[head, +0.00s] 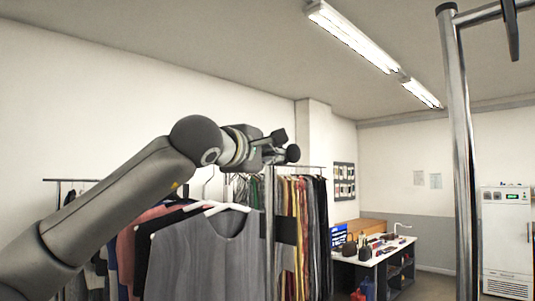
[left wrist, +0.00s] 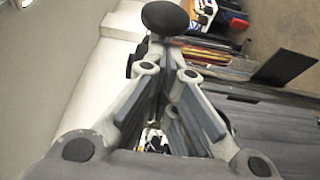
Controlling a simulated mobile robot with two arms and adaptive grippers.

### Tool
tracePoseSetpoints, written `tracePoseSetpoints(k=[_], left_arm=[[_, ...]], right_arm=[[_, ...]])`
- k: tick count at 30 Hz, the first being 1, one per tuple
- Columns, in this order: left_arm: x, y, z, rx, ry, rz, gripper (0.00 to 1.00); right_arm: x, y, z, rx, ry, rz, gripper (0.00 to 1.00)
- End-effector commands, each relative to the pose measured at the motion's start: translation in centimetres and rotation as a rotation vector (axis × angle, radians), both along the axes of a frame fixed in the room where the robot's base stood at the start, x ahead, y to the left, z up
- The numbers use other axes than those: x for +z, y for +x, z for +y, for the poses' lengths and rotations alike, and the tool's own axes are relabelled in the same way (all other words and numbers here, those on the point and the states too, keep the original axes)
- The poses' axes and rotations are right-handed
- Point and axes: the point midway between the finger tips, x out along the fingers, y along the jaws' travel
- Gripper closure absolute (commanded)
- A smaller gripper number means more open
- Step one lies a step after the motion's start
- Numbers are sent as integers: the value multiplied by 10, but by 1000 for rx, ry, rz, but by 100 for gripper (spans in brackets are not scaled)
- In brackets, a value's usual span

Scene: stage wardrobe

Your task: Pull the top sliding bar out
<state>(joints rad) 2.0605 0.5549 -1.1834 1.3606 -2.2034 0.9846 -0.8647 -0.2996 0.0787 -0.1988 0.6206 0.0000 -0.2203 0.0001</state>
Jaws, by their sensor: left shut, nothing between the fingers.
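My left gripper (head: 276,146) is shut and empty at the upper part of the clothes rack, above the hanging garments. It also shows in the left wrist view (left wrist: 166,68), with its linkages drawn together. A round black knob (head: 293,153) shows just past the fingers; it looks like the end of the rack's top bar. The knob fills the top middle of the left wrist view (left wrist: 165,17). I cannot tell whether the fingers touch it. Most of the bar is hidden behind my gripper and arm. My right gripper is not in view.
A grey top (head: 205,258) on a white hanger hangs in front, below my left gripper. Several dark and coloured garments (head: 310,230) hang around a metal upright. A chrome post (head: 461,150) stands close at right. A worktable (head: 382,250) and white cabinet (head: 507,243) stand behind.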

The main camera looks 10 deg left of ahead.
Motion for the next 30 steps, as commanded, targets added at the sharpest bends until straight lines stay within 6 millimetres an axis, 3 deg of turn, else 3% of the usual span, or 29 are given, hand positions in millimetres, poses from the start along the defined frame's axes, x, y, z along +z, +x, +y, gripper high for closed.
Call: tracePoseSetpoints(k=[5,11,21,30], left_arm=[[-1,-3,-5,-2,1,0,100],[-4,-21,-32,-5,3,-5,100],[-3,-79,-118,-6,6,-7,100],[0,-122,-183,-4,4,-5,100]], right_arm=[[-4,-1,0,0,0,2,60],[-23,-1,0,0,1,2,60],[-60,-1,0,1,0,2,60],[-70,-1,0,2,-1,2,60]])
